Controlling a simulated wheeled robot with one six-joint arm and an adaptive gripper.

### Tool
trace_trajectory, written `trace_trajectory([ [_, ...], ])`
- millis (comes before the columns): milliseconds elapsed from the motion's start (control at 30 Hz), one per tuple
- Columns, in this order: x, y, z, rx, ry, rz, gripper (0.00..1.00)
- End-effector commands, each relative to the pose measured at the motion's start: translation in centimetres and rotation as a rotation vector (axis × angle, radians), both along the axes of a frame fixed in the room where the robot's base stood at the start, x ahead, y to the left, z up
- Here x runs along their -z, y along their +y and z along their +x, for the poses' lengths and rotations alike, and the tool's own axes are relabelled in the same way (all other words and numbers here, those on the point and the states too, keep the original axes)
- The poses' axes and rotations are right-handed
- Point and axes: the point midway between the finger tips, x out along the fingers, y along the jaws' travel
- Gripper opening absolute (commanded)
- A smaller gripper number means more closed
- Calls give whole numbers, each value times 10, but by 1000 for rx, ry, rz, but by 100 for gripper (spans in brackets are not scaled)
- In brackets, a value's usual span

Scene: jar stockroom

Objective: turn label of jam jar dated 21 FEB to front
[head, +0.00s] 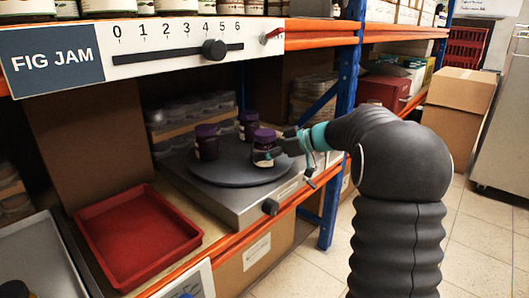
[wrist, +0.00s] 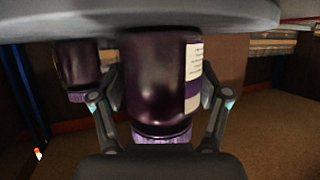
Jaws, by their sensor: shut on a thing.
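My gripper (head: 277,150) is shut on a dark jam jar (head: 264,146) with a purple lid, at the right side of the round grey turntable (head: 230,176). In the wrist view, which is upside down, my gripper (wrist: 162,100) has a finger on each side of this jar (wrist: 150,80). The edge of its pale label (wrist: 193,75) shows on the right; its print is too small to read. A second jar (head: 206,143) stands on the turntable's left and a third jar (head: 248,125) at its back. No date is legible on any jar.
A red tray (head: 140,235) lies left of the turntable's base. A small dark knob (head: 270,207) sticks out of the base's front. Above, a 0 to 6 scale carries a black slider (head: 214,49) near 5, beside the FIG JAM sign (head: 52,60). A blue post (head: 340,130) stands behind my arm.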

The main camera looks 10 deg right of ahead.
Motion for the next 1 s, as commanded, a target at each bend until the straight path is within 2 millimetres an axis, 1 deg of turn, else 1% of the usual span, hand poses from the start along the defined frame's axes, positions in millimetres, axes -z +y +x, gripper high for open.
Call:
trace_trajectory([
  [100, 1, 0, 0, -1, 1, -1, 7],
  [133, 1, 0, 0, -1, 2, 0, 80],
  [167, 1, 0, 0, -1, 2, 0, 87],
  [200, 1, 0, 0, -1, 2, 0, 97],
  [233, 1, 0, 0, -1, 2, 0, 100],
  [533, 3, 0, 0, 0, 4, -1, 100],
  [667, 0, -5, -3, 1, 3, -1, 100],
  [767, -5, -14, -9, 3, 0, -1, 100],
  [1000, -24, -51, -33, 4, 0, -1, 100],
])
